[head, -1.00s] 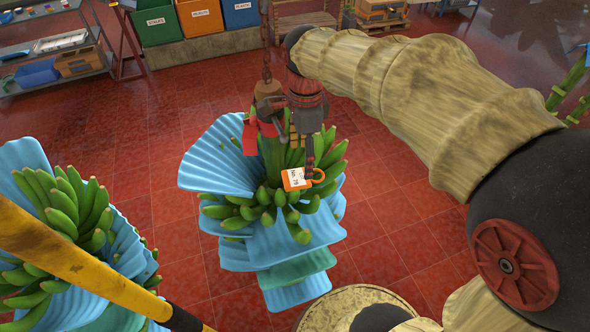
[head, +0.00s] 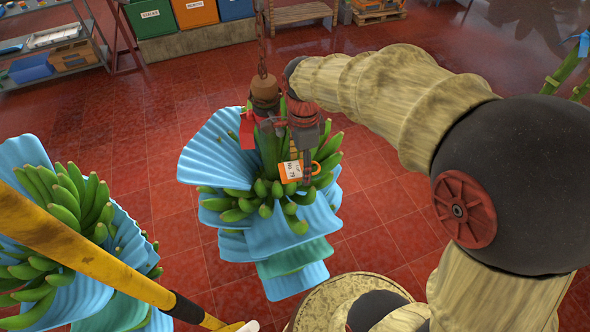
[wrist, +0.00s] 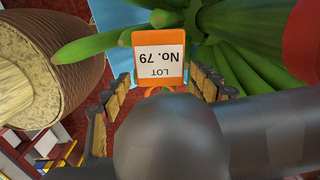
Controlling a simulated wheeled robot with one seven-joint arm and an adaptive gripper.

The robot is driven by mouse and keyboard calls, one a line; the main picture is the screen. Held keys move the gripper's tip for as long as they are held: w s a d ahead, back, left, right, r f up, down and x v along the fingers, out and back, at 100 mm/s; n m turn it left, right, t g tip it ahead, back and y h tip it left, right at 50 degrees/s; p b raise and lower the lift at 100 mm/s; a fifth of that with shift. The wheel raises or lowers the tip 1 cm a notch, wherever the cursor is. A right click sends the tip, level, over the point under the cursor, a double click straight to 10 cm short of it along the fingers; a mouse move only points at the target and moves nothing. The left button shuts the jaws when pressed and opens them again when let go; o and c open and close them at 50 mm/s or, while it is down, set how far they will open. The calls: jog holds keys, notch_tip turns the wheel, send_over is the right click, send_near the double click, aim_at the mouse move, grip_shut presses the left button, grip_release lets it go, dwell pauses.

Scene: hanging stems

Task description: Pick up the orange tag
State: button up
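The orange tag (head: 290,171) has a white label and a ring-like loop at its side. It rests against the green banana bunch (head: 262,190), which hangs in blue wrapping. In the wrist view the tag (wrist: 158,60) faces me upside down, its label reading "LOT No. 79". My gripper (head: 303,160) is at the bunch's upper right, right at the tag. In the wrist view my gripper (wrist: 160,78) is open, with one finger either side of the tag's lower end. Both fingers look apart from the tag. The loop is partly hidden behind my gripper's body.
A chain and brown hanger (head: 264,90) hold the bunch from above. A red ribbon (head: 248,130) hangs close to my gripper's left. Another wrapped bunch (head: 70,230) and a yellow-black pole (head: 90,258) are at the left.

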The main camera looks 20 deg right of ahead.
jog(key=c, duration=0.6)
jog(key=shift+c, duration=0.7)
notch_tip(320, 180, up, 10)
jog(key=b, duration=0.2)
